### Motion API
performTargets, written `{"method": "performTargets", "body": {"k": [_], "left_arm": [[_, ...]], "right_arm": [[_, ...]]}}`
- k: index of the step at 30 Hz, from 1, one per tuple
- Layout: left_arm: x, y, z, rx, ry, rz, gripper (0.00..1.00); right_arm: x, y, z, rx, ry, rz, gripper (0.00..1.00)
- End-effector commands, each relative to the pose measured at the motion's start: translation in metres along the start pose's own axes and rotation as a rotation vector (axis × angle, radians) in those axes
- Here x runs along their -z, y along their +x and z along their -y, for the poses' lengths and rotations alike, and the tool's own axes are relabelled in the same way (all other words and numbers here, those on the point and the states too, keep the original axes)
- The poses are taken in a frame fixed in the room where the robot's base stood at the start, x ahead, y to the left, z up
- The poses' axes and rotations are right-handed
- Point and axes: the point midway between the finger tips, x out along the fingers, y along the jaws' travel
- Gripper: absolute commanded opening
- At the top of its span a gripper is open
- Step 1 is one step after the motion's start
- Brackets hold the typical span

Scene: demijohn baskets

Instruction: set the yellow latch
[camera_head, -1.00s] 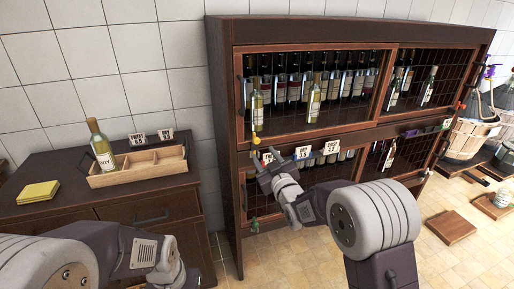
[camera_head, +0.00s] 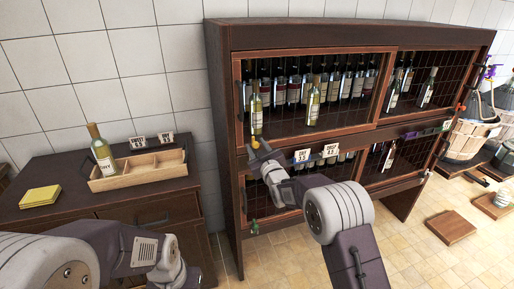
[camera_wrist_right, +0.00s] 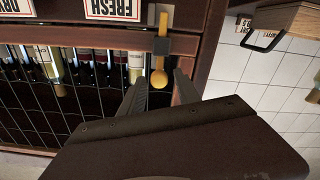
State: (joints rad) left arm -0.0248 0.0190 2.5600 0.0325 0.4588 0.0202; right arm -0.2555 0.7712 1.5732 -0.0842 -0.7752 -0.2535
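The yellow latch (camera_head: 255,143) is on the left post of the dark wooden bottle cabinet, at the rail between its upper and lower mesh doors. In the right wrist view the latch (camera_wrist_right: 159,72) shows as a yellow bar with a round knob, with a dark block across its upper part. My right gripper (camera_head: 256,153) is at the latch in the head view. In the right wrist view my right gripper (camera_wrist_right: 160,92) is open, its two dark fingers on either side of the knob, with gaps visible. My left arm shows at lower left; its gripper is out of view.
The cabinet (camera_head: 222,120) holds several bottles behind mesh. Price cards (camera_head: 316,154) stand along its middle rail. A side cabinet at left carries a wooden tray (camera_head: 110,183), a bottle (camera_head: 101,150) and yellow notes (camera_head: 40,196). Wicker demijohns (camera_head: 468,138) stand at right.

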Motion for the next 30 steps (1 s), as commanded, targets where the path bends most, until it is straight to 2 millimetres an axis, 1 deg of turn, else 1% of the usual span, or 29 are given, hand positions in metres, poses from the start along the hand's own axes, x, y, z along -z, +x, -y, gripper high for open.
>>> {"method": "performTargets", "body": {"k": [1,2,3,4,30], "left_arm": [[0.0,0.0,0.0,0.0,0.0,0.0,0.36],[0.0,0.0,0.0,0.0,0.0,0.0,0.36],[0.0,0.0,0.0,0.0,0.0,0.0,0.36],[0.0,0.0,0.0,0.0,0.0,0.0,0.36],[0.0,0.0,0.0,0.0,0.0,0.0,0.36]], "right_arm": [[0.0,-0.0001,-0.0001,0.0,0.0,0.0,0.22],[0.0,-0.0001,-0.0001,0.0,0.0,0.0,0.14],[0.0,-0.0001,-0.0001,0.0,0.0,0.0,0.03],[0.0,-0.0002,-0.0001,0.0,0.0,0.0,0.0],[-0.0005,-0.0004,0.0002,0.001,0.0,0.001,0.0]]}}
